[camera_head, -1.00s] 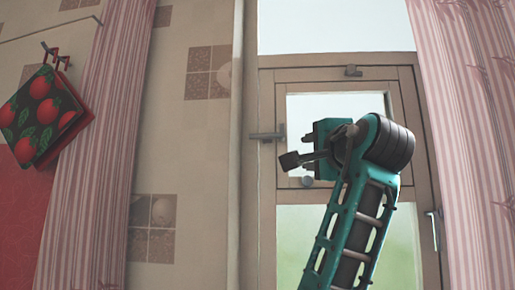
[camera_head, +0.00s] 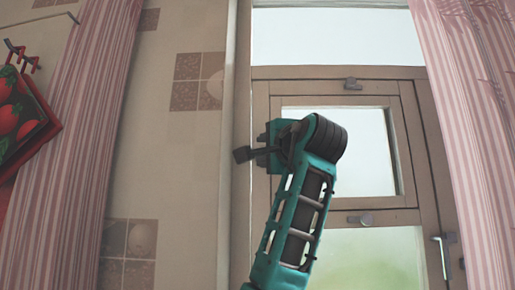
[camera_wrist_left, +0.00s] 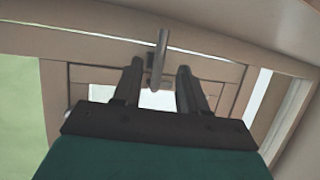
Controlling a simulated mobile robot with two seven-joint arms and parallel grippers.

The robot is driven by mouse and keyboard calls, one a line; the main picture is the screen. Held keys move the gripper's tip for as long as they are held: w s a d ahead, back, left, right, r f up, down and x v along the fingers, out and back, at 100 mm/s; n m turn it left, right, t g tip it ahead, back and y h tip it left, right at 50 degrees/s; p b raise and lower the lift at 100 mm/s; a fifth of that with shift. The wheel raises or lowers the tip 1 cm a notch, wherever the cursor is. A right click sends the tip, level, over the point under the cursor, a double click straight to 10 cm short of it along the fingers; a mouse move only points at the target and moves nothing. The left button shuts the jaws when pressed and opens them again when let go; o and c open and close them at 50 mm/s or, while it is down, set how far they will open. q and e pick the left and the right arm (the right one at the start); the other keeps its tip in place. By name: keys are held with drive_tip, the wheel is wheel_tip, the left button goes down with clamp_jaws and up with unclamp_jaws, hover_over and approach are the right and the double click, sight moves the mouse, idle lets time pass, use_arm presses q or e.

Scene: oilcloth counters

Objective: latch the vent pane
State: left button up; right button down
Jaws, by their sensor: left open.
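The vent pane (camera_head: 376,150) is a small framed window pane, closed or nearly so, in the wooden window. In the head view my left gripper (camera_head: 250,153) is at the pane's left frame. It hides the grey latch handle there. In the left wrist view the grey handle (camera_wrist_left: 158,52) stands as a short bar between the tips of my open left gripper (camera_wrist_left: 160,66). Gaps show on both sides of it, and neither finger visibly touches it. My right gripper is not in view.
A lever handle (camera_head: 443,250) is at lower right. Striped curtains (camera_head: 80,150) hang on both sides.

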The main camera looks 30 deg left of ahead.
use_arm(q)
drive_tip(key=p+x, duration=0.1)
drive_tip(key=x, duration=0.4)
drive_tip(key=shift+w+a, duration=0.1)
drive_tip(key=shift+w, duration=0.05)
clamp_jaws()
idle(0.5)
